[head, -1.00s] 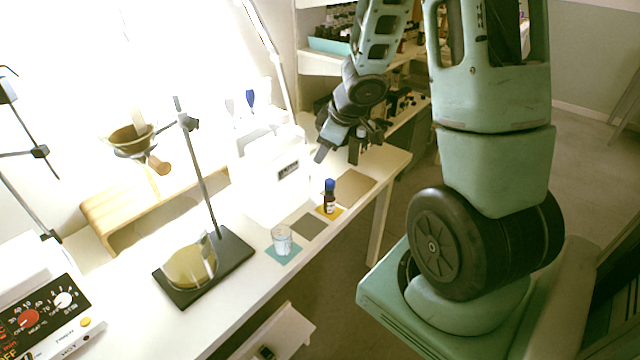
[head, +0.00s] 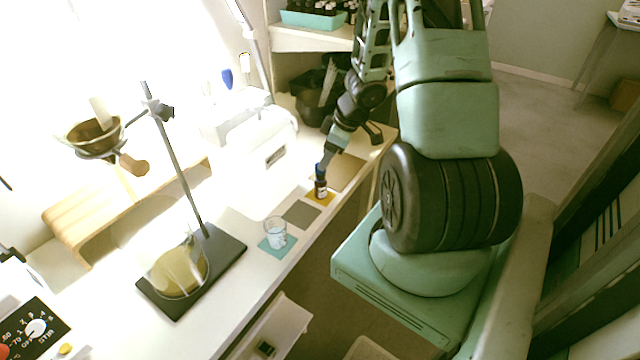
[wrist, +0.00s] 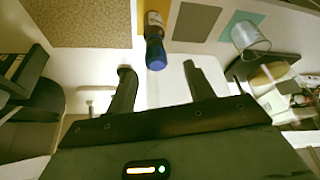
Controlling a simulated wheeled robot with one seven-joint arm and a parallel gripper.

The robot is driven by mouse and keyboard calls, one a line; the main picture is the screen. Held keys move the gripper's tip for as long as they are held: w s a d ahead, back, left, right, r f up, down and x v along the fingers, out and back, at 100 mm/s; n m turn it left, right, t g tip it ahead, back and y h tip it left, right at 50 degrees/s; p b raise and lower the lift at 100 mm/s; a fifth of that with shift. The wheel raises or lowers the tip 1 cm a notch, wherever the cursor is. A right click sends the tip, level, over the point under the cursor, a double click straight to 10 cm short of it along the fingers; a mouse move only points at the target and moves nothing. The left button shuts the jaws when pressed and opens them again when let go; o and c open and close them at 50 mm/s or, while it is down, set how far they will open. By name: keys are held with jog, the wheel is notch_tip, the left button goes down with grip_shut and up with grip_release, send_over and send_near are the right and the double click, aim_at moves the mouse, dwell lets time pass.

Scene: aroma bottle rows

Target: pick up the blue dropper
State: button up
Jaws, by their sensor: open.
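The blue dropper (head: 319,169) caps a small dark bottle (head: 321,188) with a pale label, standing upright on a yellow square (head: 326,199) near the bench's front edge. In the wrist view the blue dropper (wrist: 155,54) points toward me, just beyond and between my two fingertips, with the bottle (wrist: 154,20) behind it. My gripper (head: 350,148) is open and empty; one finger overlaps the dropper's top in the head view. In the wrist view my gripper (wrist: 158,69) has its fingers spread either side of the dropper, with no contact visible.
A glass beaker (head: 276,235) stands on a teal square, and a grey square (head: 300,214) lies between it and the bottle. A tan mat (head: 348,172) lies beyond the bottle. A white machine (head: 262,165) and a stand with a flask (head: 192,265) are to the left.

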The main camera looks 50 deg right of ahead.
aim_at(320, 179)
jog(key=b+x, duration=0.1)
jog(key=x, duration=0.1)
jog(key=b+x, duration=0.1)
jog(key=x, duration=0.2)
jog(key=b+x, duration=0.1)
jog(key=x, duration=0.1)
jog(key=shift+w+d+f, duration=0.1)
jog(key=shift+d+f, duration=0.05)
jog(key=shift+d, duration=0.1)
jog(key=shift+c, duration=0.3)
jog(key=c, duration=0.6)
